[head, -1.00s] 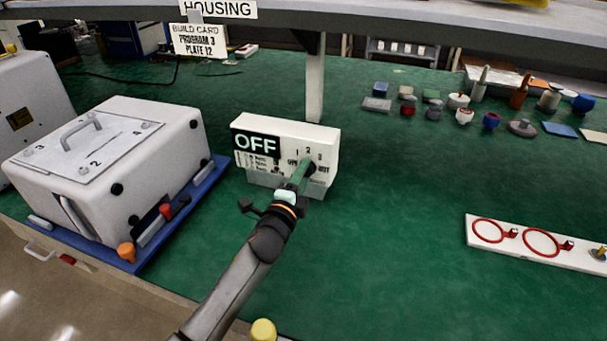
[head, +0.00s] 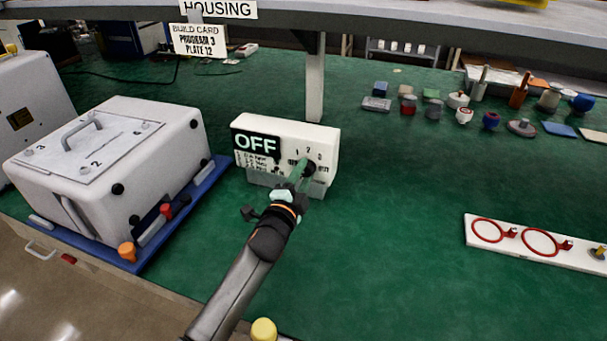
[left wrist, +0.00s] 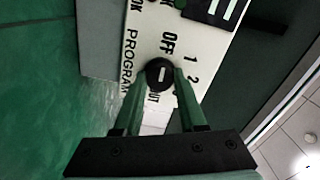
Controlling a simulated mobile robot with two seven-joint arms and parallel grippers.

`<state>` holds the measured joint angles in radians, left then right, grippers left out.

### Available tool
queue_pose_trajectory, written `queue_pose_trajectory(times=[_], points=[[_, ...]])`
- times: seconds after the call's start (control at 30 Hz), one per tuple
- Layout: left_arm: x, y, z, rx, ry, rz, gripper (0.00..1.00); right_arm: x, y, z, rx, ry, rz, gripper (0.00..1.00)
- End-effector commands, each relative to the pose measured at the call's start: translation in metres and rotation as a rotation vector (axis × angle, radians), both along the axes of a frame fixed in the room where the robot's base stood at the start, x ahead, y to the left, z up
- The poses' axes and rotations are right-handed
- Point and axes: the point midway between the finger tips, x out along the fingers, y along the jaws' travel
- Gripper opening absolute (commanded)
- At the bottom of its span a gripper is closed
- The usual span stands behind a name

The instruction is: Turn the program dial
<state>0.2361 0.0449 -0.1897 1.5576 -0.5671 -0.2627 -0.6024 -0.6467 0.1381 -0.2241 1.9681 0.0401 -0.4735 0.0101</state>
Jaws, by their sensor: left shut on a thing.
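The white program box (head: 325,140) stands on the green bench, with a black display reading OFF (head: 256,145) and printed numbers on its front. The black program dial (left wrist: 160,75) shows in the left wrist view with a pale line on its face, between labels such as OFF, 1 and 2. My left gripper (head: 301,172) is at the right part of the box front. Its two green fingers are shut on the dial, one on each side. In the head view the dial (head: 310,168) is partly hidden by the fingers. My right gripper is not in view.
A white housing (head: 150,150) on a blue base stands to the left. A hanging build card (head: 200,40) reads program 3, plate 12. Small parts line the bench's back right. A white strip with red rings (head: 475,245) lies at right. The bench between is clear.

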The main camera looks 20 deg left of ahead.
Motion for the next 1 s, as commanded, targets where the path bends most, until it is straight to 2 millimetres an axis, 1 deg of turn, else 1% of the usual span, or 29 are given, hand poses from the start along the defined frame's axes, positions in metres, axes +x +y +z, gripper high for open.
queue_pose_trajectory(times=[0.07, 0.1, 0.33, 0.57, 0.7, 0.77, 0.87, 1.0], points=[[0.000, 0.000, -0.001, -0.004, 0.002, 0.000, 0.00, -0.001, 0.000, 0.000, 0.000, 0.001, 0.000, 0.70], [0.000, 0.000, -0.001, -0.004, 0.002, -0.001, 0.45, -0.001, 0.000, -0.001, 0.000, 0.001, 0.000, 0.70], [0.000, 0.000, 0.000, -0.002, 0.001, 0.000, 0.70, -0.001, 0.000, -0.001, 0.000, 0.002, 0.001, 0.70], [0.000, 0.000, 0.000, -0.001, 0.001, 0.000, 0.70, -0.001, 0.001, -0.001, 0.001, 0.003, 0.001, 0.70], [-0.006, 0.000, 0.000, -0.001, 0.001, 0.000, 0.70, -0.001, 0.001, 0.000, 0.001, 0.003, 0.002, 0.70], [-0.012, 0.000, -0.001, -0.001, 0.002, -0.001, 0.70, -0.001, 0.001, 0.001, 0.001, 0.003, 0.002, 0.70], [-0.028, 0.001, -0.001, -0.001, 0.003, 0.000, 0.70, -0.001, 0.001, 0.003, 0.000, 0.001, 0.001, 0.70], [-0.057, 0.002, -0.001, -0.001, 0.003, -0.001, 0.70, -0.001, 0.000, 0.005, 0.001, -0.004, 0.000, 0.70]])
